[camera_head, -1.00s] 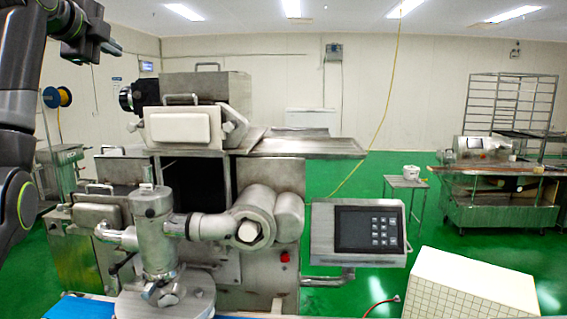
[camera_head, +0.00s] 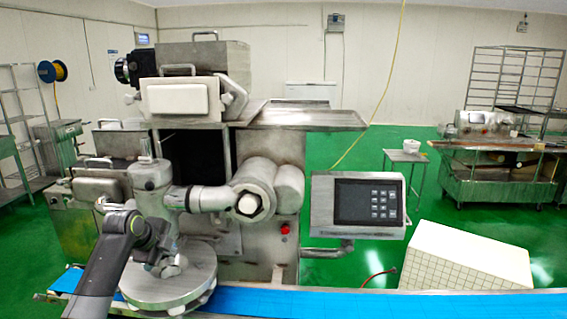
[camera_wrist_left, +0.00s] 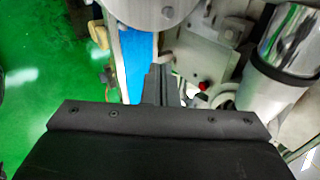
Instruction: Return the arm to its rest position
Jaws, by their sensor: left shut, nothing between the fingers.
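My left arm (camera_head: 105,262) rises from the lower left in the head view and bends in front of the encrusting machine's lower left part. Its dark wrist end is beside the upright steel nozzle head (camera_head: 150,178), above the round plate (camera_head: 150,290); I cannot tell whether they touch. In the left wrist view my left gripper (camera_wrist_left: 161,84) shows its dark fingers together, with nothing between them. The fingers point towards the machine's front, with a shiny steel cylinder (camera_wrist_left: 290,40) to the right. My right gripper is in neither view.
A blue conveyor belt (camera_head: 400,303) runs along the front. A control panel (camera_head: 358,218) and a red button (camera_head: 285,228) are on the machine's right side. A white tiled block (camera_head: 465,262) stands at lower right. Green floor lies open behind it.

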